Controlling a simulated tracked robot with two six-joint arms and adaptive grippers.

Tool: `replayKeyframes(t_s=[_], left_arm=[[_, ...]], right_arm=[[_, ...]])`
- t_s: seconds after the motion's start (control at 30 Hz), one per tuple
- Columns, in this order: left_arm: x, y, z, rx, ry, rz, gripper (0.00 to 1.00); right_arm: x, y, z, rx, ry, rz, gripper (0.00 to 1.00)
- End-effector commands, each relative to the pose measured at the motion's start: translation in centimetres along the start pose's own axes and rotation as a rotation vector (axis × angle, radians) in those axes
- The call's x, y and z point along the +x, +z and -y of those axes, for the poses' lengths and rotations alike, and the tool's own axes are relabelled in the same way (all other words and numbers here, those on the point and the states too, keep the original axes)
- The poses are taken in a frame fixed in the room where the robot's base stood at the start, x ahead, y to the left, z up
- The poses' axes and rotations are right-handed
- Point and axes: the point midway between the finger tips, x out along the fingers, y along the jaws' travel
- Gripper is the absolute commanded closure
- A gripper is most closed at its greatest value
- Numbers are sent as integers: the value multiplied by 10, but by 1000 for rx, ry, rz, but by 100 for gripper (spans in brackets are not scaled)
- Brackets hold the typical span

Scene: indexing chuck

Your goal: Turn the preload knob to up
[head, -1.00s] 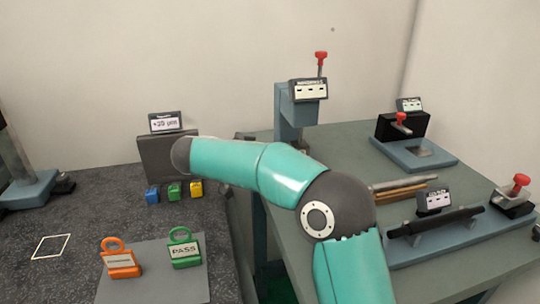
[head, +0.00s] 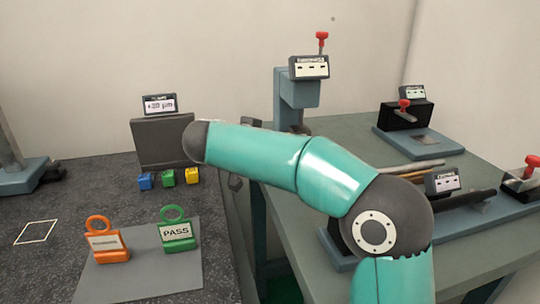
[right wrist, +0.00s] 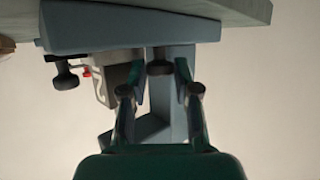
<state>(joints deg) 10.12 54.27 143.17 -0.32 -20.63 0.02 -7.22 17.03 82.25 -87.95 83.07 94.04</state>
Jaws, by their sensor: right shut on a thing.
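In the right wrist view, my right gripper (right wrist: 161,72) reaches toward a blue-grey fixture (right wrist: 172,105). Its two fingers stand on either side of a small dark knob (right wrist: 159,67), and it is shut on that knob. I cannot read a label to confirm it is the preload knob, nor see its pointing direction. In the head view my teal arm hides the right gripper. A display (head: 160,104) on a grey block shows a value in µm, seemingly +20, though blurred. My left gripper is in neither view.
A second black knob (right wrist: 66,79) shows beside the fixture. On the green-grey table (head: 305,240) stand a blue-grey post (head: 290,100) with a red-topped lever and several fixtures. Orange (head: 105,243) and green (head: 178,233) tags sit on a grey mat at left.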

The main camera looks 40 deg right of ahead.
Motion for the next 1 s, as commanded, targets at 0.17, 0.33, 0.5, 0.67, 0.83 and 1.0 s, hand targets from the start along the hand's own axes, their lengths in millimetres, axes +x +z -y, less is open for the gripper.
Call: replayKeyframes(t_s=[0.17, 0.33, 0.5, 0.67, 0.83, 1.0], left_arm=[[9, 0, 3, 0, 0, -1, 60], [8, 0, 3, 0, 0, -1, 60], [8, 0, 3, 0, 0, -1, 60], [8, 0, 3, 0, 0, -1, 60], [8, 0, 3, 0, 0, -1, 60], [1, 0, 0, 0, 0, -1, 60]], right_arm=[[0, 0, -1, -17, -40, -3, 100], [-1, 0, 0, -19, -41, -2, 100], [-1, 0, 0, -18, -40, -2, 56], [-1, 0, 0, -18, -39, -1, 46], [0, 0, -1, -18, -37, -1, 46], [-1, -2, 0, -13, -20, 0, 46]])
